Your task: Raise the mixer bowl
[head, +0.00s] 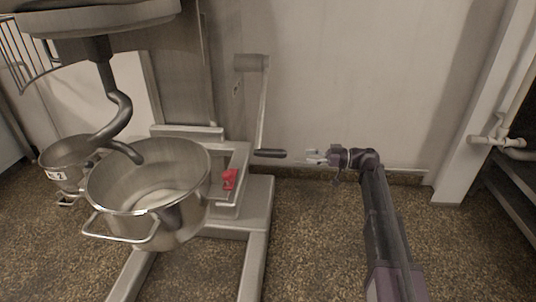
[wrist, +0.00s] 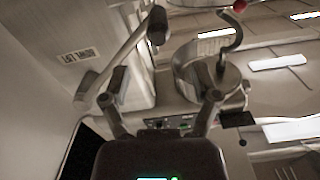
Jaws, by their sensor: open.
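The steel mixer bowl (head: 180,215) sits low in the mixer's frame at left in the head view, with a wire handle at its front. The grey dough hook (head: 122,115) hangs from the mixer head, its tip at the bowl's mouth. A crank lever (head: 263,105) hangs down from a grey block on the mixer's side and ends in a dark handle (head: 270,153) pointing right. My gripper (head: 309,157) is open and empty, a short gap right of the handle. Its spread fingers also show in the wrist view (wrist: 165,85), where the lever (wrist: 122,58) appears at left.
A red clamp (head: 229,179) sits on the bowl cradle. A smaller bowl (head: 66,170) with a label stands behind left. The mixer's base legs (head: 257,250) reach forward on the floor. A pale wall (head: 350,75) stands close behind; pipes (head: 497,142) are at right.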

